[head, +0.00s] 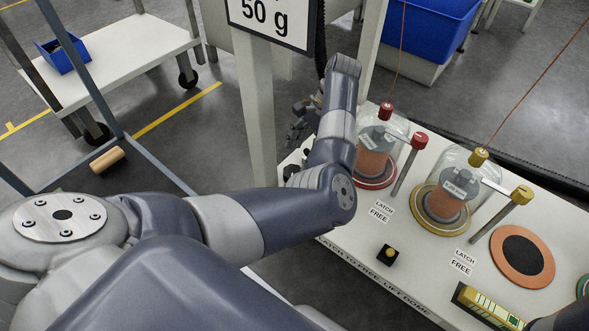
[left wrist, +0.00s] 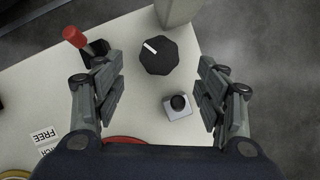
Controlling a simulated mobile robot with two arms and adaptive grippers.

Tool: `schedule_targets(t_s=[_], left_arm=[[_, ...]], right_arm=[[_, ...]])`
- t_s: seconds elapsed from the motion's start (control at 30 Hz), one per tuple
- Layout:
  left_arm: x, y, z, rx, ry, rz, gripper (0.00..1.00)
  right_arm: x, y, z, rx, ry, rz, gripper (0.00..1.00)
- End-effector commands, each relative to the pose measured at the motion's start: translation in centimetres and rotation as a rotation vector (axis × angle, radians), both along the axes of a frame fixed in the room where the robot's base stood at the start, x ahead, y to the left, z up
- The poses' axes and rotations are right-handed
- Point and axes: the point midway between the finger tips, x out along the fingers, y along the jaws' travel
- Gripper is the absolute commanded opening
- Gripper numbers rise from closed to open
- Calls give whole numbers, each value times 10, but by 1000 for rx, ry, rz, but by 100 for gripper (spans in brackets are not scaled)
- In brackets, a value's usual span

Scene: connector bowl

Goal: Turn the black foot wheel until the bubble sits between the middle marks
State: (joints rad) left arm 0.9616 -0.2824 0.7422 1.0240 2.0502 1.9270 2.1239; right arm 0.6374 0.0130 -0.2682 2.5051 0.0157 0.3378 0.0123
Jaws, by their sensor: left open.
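The black foot wheel (left wrist: 159,56) lies on the pale bench top in the left wrist view, a faceted knob with a white line on top. My left gripper (left wrist: 160,90) is open and empty above the bench, its fingers spread apart. The wheel shows ahead of the gap between the fingers, apart from both. My right gripper is out of view.
A white block with a black button (left wrist: 178,107) stands near the right finger. A red-handled lever (left wrist: 75,36) stands by the left finger. A pale post (left wrist: 178,10) rises beyond the wheel. Two glass domes (head: 382,150) (head: 445,190) stand on the bench.

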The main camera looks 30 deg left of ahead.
Motion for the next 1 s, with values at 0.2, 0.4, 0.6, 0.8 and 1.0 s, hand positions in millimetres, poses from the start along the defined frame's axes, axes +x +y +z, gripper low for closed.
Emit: schedule_targets(t_s=[0.2,0.4,0.6,0.8,1.0], left_arm=[[-13,8,-39,2,1,2,66],[-18,11,-52,1,-1,1,66],[-19,11,-52,1,-1,1,66],[-19,11,-52,0,0,1,45],[-19,11,-52,1,-2,1,22]], right_arm=[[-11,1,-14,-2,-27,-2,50],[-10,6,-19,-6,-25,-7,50],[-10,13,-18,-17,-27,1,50],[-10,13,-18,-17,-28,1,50],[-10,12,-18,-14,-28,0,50]])
